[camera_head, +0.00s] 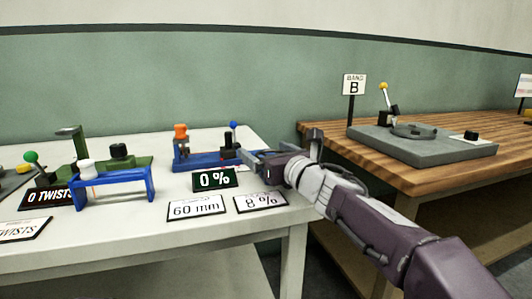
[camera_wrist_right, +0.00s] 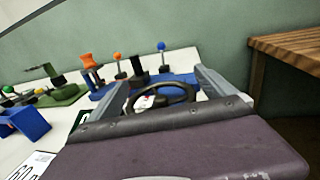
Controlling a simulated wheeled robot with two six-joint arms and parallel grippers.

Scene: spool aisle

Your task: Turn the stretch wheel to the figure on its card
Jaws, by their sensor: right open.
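The stretch wheel (camera_wrist_right: 168,96) is a black spoked ring on the blue machine (camera_head: 205,160), which also shows in the right wrist view (camera_wrist_right: 182,79). In the head view the wheel is hidden by my right gripper (camera_head: 262,157). In the wrist view my right gripper (camera_wrist_right: 161,86) is open, with one finger on each side of the wheel; I cannot tell whether they touch it. A black readout (camera_head: 215,179) in front of the machine shows 0 %. A white card (camera_head: 261,202) reads 8 %. My left gripper is not in view.
Another white card (camera_head: 196,208) reads 60 mm. A blue frame (camera_head: 122,185) and a green machine (camera_head: 132,163) stand to the left on the white table (camera_head: 240,260). A wooden bench (camera_head: 420,180) with a grey machine (camera_head: 440,150) stands right, across a gap.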

